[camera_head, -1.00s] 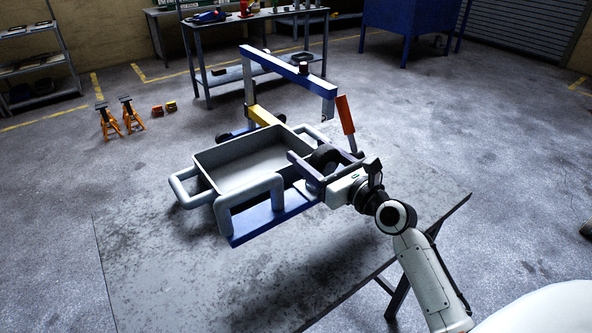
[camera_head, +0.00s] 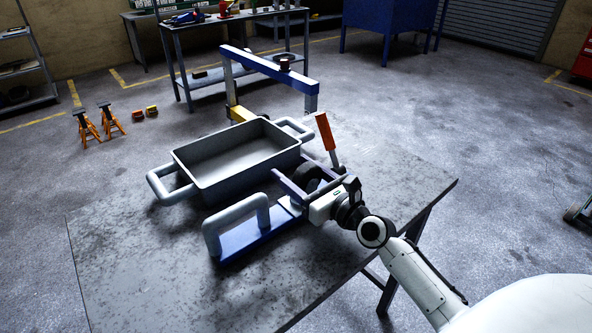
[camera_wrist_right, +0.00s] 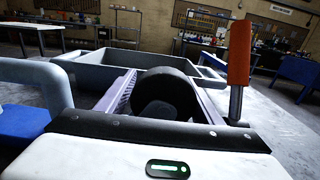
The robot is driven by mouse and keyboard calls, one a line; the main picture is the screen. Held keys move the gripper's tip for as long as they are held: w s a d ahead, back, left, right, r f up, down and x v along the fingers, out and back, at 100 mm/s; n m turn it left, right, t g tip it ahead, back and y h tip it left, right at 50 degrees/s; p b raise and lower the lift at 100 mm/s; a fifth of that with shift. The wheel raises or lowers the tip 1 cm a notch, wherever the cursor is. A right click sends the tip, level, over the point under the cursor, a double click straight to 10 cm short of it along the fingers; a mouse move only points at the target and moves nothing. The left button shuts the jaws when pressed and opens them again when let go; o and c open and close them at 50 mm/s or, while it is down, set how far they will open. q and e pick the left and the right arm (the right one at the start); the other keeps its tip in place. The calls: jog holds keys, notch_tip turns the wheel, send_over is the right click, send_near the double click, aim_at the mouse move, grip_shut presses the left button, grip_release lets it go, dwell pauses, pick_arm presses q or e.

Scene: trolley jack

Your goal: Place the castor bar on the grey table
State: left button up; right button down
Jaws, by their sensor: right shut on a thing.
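The castor bar is a blue bar (camera_head: 238,243) with a grey U-shaped handle (camera_head: 233,222) at its left and a black wheel (camera_head: 308,176) at its right end. My right gripper (camera_head: 303,183) is shut on its right end. In the right wrist view the black wheel (camera_wrist_right: 160,95) shows between the fingers. The bar is over the grey table (camera_head: 150,250), in front of the grey tray; I cannot tell whether it touches the tabletop. My left gripper is not in view.
The grey tray (camera_head: 192,182) with loop handles stands behind the bar. A blue frame (camera_head: 268,67) and an orange-handled rod (camera_head: 325,131) stand farther back. The table's left and front areas are clear. Orange stands (camera_head: 88,126) are on the floor.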

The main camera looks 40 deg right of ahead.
jog(key=shift+r, duration=0.1)
jog(key=c, duration=0.5)
grip_release()
jog(key=shift+c, duration=0.2)
jog(key=shift+s, duration=0.15)
jog(key=s, duration=0.3)
jog(key=s+b, duration=0.1)
jog(key=s, duration=0.3)
jog(key=s+d, duration=0.1)
jog(key=s, duration=0.3)
jog(key=shift+f+b, duration=0.2)
jog(key=shift+b, duration=0.2)
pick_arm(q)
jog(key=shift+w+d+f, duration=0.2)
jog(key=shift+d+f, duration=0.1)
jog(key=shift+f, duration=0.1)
pick_arm(e)
jog(key=shift+s+r, duration=0.15)
jog(key=shift+s, duration=0.2)
